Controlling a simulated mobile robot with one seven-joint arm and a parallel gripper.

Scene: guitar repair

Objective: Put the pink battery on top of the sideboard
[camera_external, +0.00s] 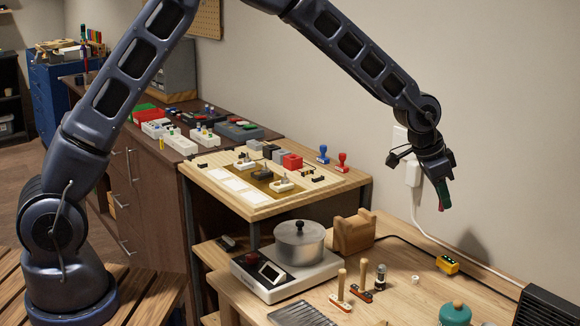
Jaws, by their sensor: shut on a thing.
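My gripper (443,188) hangs fingers down at the right, above the light wooden bench and in front of the wall. It is shut on a slim thing showing green and dark red at the fingertips. The fingers hide much of it, so I cannot tell whether it is the pink battery. No clearly pink battery shows elsewhere. The sideboard (152,190) is the dark brown cabinet with drawers left of centre, far from my gripper. Its top holds trays and blocks of small parts.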

